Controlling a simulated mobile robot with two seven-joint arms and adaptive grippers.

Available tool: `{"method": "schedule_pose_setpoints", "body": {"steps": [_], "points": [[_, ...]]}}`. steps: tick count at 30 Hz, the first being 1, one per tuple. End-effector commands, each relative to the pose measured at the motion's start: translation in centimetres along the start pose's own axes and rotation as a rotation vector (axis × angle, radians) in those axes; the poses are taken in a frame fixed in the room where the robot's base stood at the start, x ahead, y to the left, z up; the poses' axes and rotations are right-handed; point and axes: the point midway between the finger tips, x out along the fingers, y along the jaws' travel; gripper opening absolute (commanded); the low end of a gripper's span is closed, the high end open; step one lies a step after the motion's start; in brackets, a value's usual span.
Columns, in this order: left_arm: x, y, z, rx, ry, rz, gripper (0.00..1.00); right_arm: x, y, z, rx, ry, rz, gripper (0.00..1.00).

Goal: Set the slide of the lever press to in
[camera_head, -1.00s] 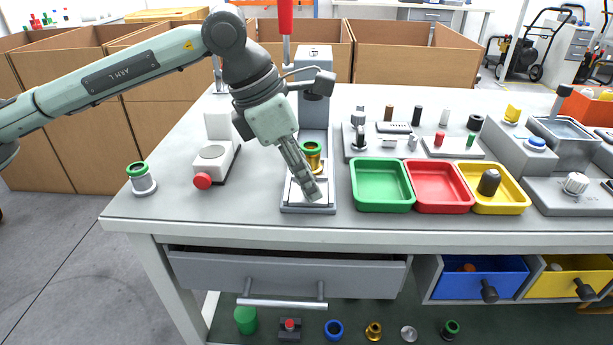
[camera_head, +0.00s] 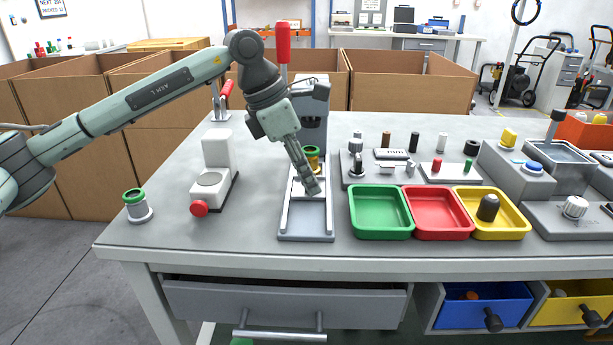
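The lever press stands at the back middle of the table, with a grey column (camera_head: 312,112), an upright red lever handle (camera_head: 283,42) and a base with rails (camera_head: 306,237) reaching to the front. A gold part with a green ring (camera_head: 312,153) sits on the slide, close in front of the column. My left gripper (camera_head: 312,189) points down over the rails, just in front of the gold part. Its fingers look closed together, with nothing visible between them. The gripper hides most of the slide, and I cannot tell whether it touches it. My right gripper is out of view.
Green (camera_head: 381,232), red (camera_head: 468,230) and yellow (camera_head: 519,230) trays stand right of the press. A white device with a red knob (camera_head: 199,208) and a green-ringed fixture (camera_head: 137,205) stand to the left. The table front between them is clear.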

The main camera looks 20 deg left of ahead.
Motion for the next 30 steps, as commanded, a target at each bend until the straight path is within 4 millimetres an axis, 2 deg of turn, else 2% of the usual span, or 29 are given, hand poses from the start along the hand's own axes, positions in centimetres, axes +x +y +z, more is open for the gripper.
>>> {"method": "schedule_pose_setpoints", "body": {"steps": [1,3,14,17,24,30], "points": [[0.0,0.0,0.0,0.0,0.0,0.0,0.35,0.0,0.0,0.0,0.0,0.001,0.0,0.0],[0.0,0.0,0.0,0.0,0.0,0.0,0.42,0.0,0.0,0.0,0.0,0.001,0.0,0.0],[-0.5,0.0,0.0,0.0,0.0,0.002,0.42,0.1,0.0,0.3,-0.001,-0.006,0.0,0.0],[-1.8,0.1,0.0,0.0,0.0,0.004,0.42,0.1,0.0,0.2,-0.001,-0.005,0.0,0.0],[-6.9,0.1,0.0,0.0,-0.001,0.004,0.42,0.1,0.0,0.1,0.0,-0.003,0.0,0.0],[-10.4,0.0,0.0,0.0,-0.002,0.002,0.42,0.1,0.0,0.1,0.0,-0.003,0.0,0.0]]}}
